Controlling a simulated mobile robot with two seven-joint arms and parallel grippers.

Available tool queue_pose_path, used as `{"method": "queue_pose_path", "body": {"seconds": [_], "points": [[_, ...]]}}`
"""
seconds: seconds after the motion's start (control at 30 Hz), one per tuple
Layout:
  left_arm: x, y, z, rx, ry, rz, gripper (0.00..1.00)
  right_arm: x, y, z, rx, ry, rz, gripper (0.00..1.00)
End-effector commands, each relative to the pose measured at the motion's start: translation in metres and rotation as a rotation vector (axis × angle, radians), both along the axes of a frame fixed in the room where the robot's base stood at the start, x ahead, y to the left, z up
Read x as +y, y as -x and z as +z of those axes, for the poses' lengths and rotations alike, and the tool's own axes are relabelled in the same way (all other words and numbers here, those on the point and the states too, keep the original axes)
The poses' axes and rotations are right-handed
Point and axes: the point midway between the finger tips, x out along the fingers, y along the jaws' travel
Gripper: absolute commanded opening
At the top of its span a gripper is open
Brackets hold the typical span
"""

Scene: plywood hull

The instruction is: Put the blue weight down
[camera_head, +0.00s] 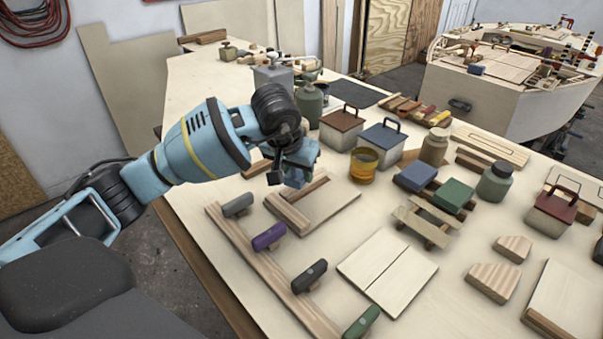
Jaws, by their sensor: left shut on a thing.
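My left gripper (289,177) reaches in from the left and points down over the left part of the workbench, above a pale wooden board with raised strips (315,203). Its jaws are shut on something. What they hold is mostly hidden by the wrist and hard to tell from the gripper's own light blue parts. A pale block with a blue top and dark handle (381,140) stands upright on the bench, to the right of the gripper and apart from it. A blue block (415,177) rests on a slatted wooden stand. My right gripper is out of view.
Similar handled blocks, brown-topped (341,125) and red-topped (551,211), stand on the bench. An amber cup (363,167) is right of the gripper. A wooden rail (262,263) with several coloured handles runs along the near edge. Bare bench shows around the flat panels (387,270).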

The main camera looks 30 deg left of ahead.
Motion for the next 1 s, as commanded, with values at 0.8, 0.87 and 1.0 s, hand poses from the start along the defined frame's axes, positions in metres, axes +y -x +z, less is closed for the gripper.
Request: {"method": "queue_pose_path", "body": {"seconds": [0.8, 0.87, 1.0], "points": [[0.005, -0.034, -0.03, -0.006, 0.002, 0.0, 0.0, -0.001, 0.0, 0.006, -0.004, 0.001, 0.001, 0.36], [0.005, -0.034, -0.033, -0.006, 0.002, 0.0, 0.0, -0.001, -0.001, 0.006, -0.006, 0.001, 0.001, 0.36], [0.005, -0.034, -0.035, -0.007, 0.001, 0.0, 0.0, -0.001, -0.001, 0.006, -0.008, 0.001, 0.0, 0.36]]}}
